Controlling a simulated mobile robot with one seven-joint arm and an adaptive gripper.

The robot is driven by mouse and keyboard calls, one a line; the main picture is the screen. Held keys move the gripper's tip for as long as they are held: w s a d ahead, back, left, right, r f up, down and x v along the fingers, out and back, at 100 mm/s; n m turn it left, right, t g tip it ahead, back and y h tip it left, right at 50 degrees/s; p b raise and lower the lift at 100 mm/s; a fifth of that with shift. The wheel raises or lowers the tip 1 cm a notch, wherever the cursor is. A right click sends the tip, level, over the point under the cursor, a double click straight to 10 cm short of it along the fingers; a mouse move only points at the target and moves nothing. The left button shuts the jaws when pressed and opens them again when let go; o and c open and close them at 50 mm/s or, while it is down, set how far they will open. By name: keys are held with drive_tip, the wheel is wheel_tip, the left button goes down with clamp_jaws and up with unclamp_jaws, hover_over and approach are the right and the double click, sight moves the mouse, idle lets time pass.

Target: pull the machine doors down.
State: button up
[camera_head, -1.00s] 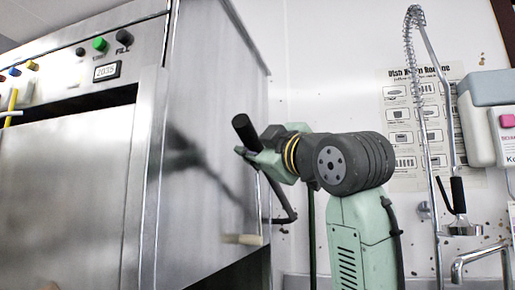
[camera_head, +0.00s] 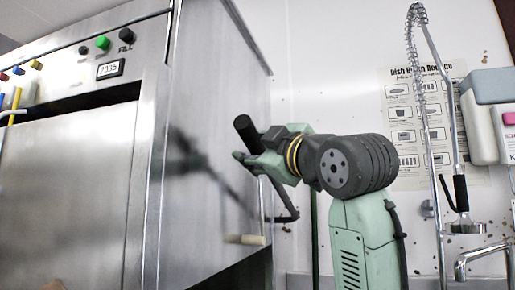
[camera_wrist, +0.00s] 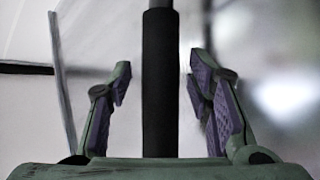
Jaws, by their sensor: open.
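The stainless steel dish machine (camera_head: 215,90) fills the left of the head view. Its front door panel (camera_head: 65,195) hangs below a dark slot under the control strip. My gripper (camera_head: 250,155) is at the machine's right side, by a black cylindrical grip (camera_head: 245,130). In the wrist view the black grip (camera_wrist: 160,85) stands upright between my two open fingers (camera_wrist: 160,90), with gaps on both sides. A thin grey rod runs on from its top end. How the grip joins the doors is hidden.
A dark bent lever (camera_head: 285,212) and a cream-coloured bar (camera_head: 244,240) sit below my gripper. A spray hose (camera_head: 411,50) and faucet (camera_head: 480,258) stand at the right. A poster (camera_head: 405,120) and a dispenser (camera_head: 490,95) are on the wall.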

drive_tip(key=v, duration=1.2)
drive_tip(key=shift+d, duration=0.1)
drive_tip(key=shift+c, duration=0.5)
